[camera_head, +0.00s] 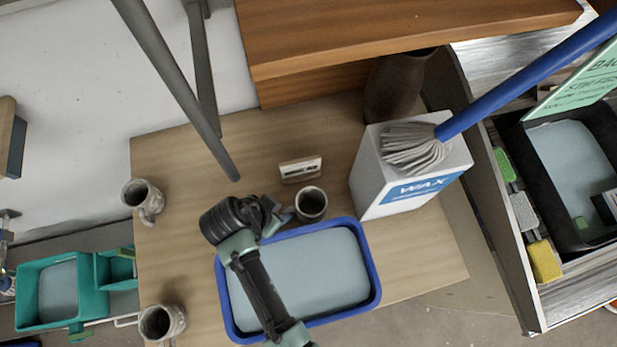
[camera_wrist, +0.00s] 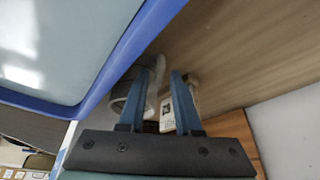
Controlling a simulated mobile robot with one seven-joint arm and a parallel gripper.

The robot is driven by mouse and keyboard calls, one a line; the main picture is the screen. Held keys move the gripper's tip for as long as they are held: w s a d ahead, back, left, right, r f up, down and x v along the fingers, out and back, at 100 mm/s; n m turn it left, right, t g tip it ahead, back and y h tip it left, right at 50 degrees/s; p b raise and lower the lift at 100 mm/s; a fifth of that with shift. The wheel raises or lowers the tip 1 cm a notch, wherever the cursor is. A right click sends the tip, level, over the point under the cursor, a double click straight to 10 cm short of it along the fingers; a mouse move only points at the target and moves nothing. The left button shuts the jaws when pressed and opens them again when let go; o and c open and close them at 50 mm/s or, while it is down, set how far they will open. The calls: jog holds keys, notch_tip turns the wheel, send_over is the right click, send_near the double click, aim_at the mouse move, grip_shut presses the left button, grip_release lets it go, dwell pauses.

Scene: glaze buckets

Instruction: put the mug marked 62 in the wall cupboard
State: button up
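Three grey speckled mugs show in the head view: one by my gripper (camera_head: 311,205), one at the table's left edge (camera_head: 147,200) and one at the front left (camera_head: 162,322). I cannot read a 62 on any of them. My gripper (camera_head: 282,214) is just left of the first mug, above the far edge of the blue tub. In the wrist view its two blue fingers (camera_wrist: 167,72) are apart, with a pale mug (camera_wrist: 122,98) partly hidden behind the left finger. Nothing is clearly held. A wooden cabinet-like body (camera_head: 400,35) hangs at the top; I cannot tell whether it is the wall cupboard.
The blue tub (camera_head: 374,262) of pale glaze fills the table front. A small white card (camera_head: 300,169) stands behind the mug. A white WAX box (camera_head: 400,190), a brown vase (camera_head: 395,85) and a blue-handled mop (camera_head: 480,105) crowd the right. The table's left middle is clear.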

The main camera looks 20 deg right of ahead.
aim_at(303, 209)
jog(key=shift+x, duration=1.5)
grip_shut()
jog(key=shift+r, duration=0.1)
